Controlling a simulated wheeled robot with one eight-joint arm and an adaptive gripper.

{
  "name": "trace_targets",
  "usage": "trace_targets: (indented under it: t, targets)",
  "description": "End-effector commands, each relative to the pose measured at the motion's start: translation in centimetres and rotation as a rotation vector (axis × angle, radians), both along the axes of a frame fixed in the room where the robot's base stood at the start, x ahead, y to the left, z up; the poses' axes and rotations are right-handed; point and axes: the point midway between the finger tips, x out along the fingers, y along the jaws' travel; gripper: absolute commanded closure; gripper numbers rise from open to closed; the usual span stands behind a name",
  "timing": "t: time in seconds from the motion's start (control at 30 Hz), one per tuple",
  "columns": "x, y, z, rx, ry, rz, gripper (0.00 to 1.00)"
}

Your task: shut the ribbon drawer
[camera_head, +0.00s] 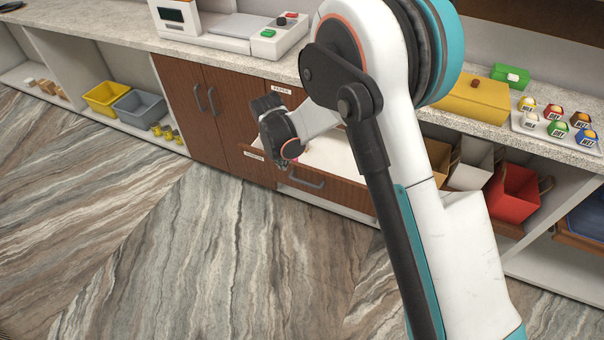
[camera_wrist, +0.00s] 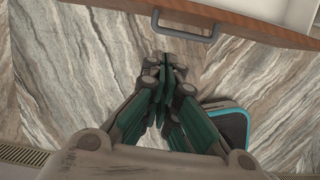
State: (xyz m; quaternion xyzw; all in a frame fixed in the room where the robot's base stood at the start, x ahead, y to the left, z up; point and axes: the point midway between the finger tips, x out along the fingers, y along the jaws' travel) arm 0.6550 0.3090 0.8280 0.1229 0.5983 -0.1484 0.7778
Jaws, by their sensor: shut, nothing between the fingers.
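A wooden drawer (camera_head: 335,188) with a dark bar handle (camera_head: 303,180) stands pulled out from the counter, its pale inside (camera_head: 328,155) partly showing. My arm hides part of it. Small labels are near it, but I cannot read the one by its left end. My gripper (camera_head: 284,161) shows near the drawer's left part; its tips are hard to make out there. In the wrist view, the fingers (camera_wrist: 166,62) are shut and empty over the floor. The drawer front (camera_wrist: 235,27) and handle (camera_wrist: 185,28) are just beyond the fingertips, with a visible gap.
Brown cabinet doors (camera_head: 208,110) are left of the drawer. A yellow bin (camera_head: 105,98) and a grey bin (camera_head: 140,107) sit on the low left shelf. A red bag (camera_head: 512,192) is on the right shelf. The floor (camera_head: 230,260) before the counter is clear.

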Motion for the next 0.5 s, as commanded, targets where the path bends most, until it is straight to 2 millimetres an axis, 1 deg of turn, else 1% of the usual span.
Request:
trace_targets:
  t: [0.03,0.1,0.17,0.27,0.37,0.5]
  targets:
    - [-0.2,0.4,-0.7,-0.005,0.009,0.022,1.00]
    - [-0.4,0.6,-1.2,-0.009,0.016,0.040,1.00]
    - [-0.3,0.6,-1.7,-0.009,0.018,0.043,1.00]
    - [0.0,0.4,-2.9,-0.009,0.017,0.042,1.00]
    - [0.4,0.3,-4.6,-0.009,0.017,0.040,1.00]
    - [1.0,0.1,-7.4,-0.009,0.017,0.040,1.00]
